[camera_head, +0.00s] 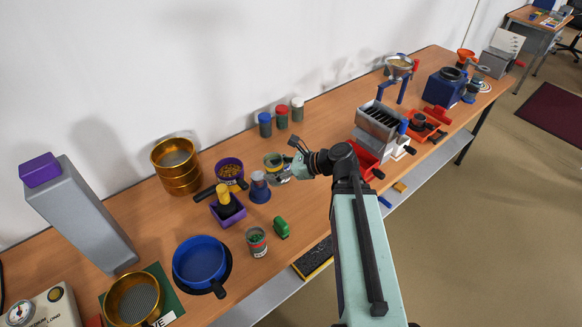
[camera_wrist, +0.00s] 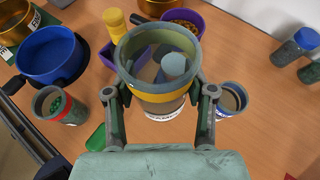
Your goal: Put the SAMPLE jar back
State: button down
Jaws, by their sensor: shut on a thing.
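My gripper (camera_wrist: 162,100) is shut on an open jar with a grey-green rim and a yellow band. This jar (camera_wrist: 152,89) sits upright between the two fingers in the wrist view, and a rounded blue-grey shape shows inside its mouth. In the head view the yellow-banded jar (camera_head: 274,160) appears at my gripper (camera_head: 283,170), beside a blue cone-shaped thing (camera_head: 261,192). I cannot tell how high the jar is above the table.
An open jar with green contents (camera_head: 257,242) and a green block (camera_head: 281,228) stand nearer the front edge. A purple bin (camera_head: 234,216), purple bowl (camera_head: 229,164) and blue pan (camera_head: 199,262) are left. Lidded jars (camera_head: 281,117) stand near the wall. Another open jar (camera_wrist: 232,98) is close right in the wrist view.

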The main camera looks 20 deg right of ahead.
jog(key=shift+w+d+f+b, duration=0.2)
jog(key=shift+w+b, duration=0.1)
jog(key=shift+b, duration=0.15)
jog(key=w+d+r+m+t+h+b, duration=0.3)
jog(key=w+d+m+h+b, duration=0.15)
jog(key=w+d, duration=0.35)
jog(key=w+d+r+m+t+h+b, duration=0.3)
jog(key=w+d+r+m+h, duration=0.15)
jog(key=w+d+m, duration=0.35)
jog(key=shift+n, duration=0.85)
jog(key=f, duration=0.6)
jog(key=d+f, duration=0.1)
jog(key=f, duration=0.6)
jog(key=s+f+b, duration=0.1)
jog(key=f, duration=0.6)
jog(key=shift+s+d, duration=0.1)
jog(key=shift+d, duration=0.1)
jog(key=shift+c, duration=1.9)
grip_release()
